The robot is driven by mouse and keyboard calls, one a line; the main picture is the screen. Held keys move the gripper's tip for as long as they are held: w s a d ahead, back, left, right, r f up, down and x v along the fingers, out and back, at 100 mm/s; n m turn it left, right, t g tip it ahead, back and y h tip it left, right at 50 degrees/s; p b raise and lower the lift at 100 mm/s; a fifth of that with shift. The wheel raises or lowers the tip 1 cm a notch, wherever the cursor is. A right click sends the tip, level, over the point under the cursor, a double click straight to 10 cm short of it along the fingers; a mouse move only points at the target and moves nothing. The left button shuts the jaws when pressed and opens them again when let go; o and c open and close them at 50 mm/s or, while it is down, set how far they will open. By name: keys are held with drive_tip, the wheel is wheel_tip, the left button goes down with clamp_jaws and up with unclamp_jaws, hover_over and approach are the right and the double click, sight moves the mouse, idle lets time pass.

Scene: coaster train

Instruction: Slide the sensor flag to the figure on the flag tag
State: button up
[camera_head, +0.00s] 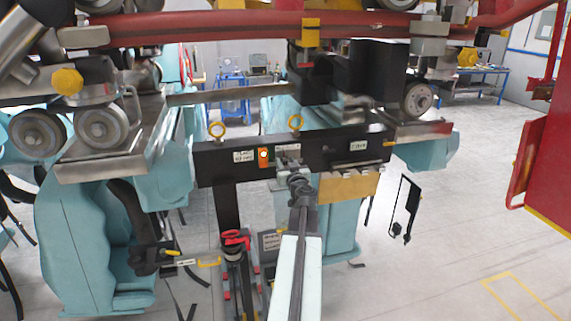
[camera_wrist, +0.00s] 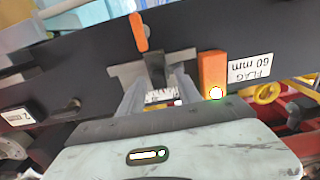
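The flag tag (camera_wrist: 250,68) reads "FLAG 60 mm" upside down in the wrist view; in the head view it is a small white tag (camera_head: 243,156) on the black beam. Beside it is an orange block with a lit lamp (camera_wrist: 211,72), also in the head view (camera_head: 263,157). A grey plate with a dark upright piece (camera_wrist: 155,67), apparently the sensor flag, lies at my fingertips; an orange tip (camera_wrist: 139,32) shows above. My gripper (camera_wrist: 163,76) has its fingers apart, with a white marked scale between them. Whether they touch the dark piece is unclear.
Open floor (camera_head: 440,270) lies at right.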

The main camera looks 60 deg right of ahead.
drive_tip(key=shift+a, duration=0.1)
drive_tip(key=v, duration=0.7)
drive_tip(key=shift+s+a, duration=0.2)
drive_tip(key=shift+s, duration=0.1)
